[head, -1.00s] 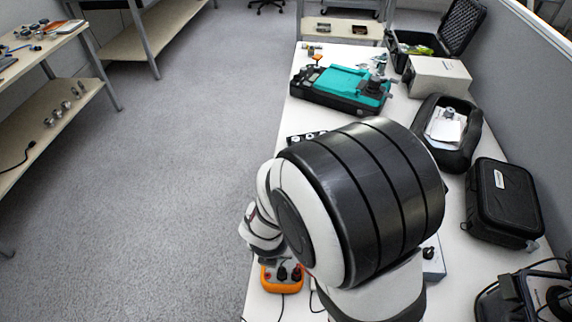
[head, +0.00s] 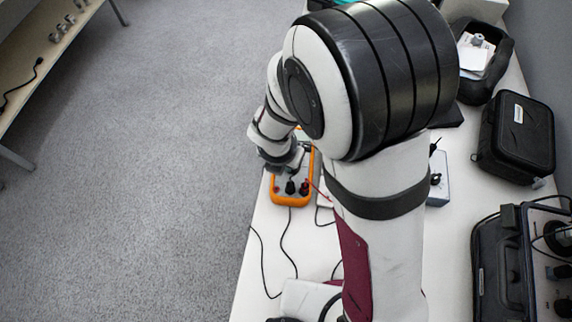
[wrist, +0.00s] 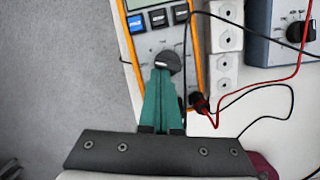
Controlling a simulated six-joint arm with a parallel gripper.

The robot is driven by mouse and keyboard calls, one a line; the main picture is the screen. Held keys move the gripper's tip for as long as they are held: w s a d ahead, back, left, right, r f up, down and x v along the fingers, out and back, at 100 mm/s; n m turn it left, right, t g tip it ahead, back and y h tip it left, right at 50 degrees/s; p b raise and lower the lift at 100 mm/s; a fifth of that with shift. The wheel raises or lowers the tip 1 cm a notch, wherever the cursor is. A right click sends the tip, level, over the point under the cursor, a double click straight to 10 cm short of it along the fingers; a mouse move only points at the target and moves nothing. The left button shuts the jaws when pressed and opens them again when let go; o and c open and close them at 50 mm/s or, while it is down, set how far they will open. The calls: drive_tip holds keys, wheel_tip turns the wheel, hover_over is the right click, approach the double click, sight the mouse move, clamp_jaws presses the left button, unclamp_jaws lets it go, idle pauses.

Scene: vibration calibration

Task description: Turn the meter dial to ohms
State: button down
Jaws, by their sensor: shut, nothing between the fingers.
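The meter is a handheld unit in an orange case (head: 290,190), lying on the white table with leads plugged in at its near end. In the wrist view the meter (wrist: 202,78) shows a grey face, part of a screen and a row of blue and dark buttons. Its round dark dial (wrist: 168,61) sits below the buttons. My gripper (wrist: 161,72) has green fingers, shut and empty, with their tips at the dial's lower edge; I cannot tell whether they touch. The tips cover part of the dial, and its markings are too small to read. My arm hides the meter's far part in the head view.
Black and red leads (wrist: 215,112) run beside the meter's right side. A white strip with round sockets (wrist: 226,42) and a blue-grey box with a knob (wrist: 285,32) stand to the right. A black case (head: 515,140) is farther right. The table's left edge is close to the meter.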

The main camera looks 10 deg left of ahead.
drive_tip(key=shift+w+a+m+g+h, duration=0.15)
drive_tip(key=shift+m+h, duration=0.1)
drive_tip(key=shift+m, duration=0.8)
drive_tip(key=shift+w+a+m+g+h, duration=0.1)
drive_tip(key=shift+w+m+h, duration=0.1)
drive_tip(key=shift+m, duration=0.8)
drive_tip(key=shift+w+a+m+g+h, duration=0.15)
drive_tip(key=shift+m+h, duration=0.1)
drive_tip(key=shift+m, duration=0.8)
drive_tip(key=shift+d, duration=0.1)
drive_tip(key=shift+d, duration=0.1)
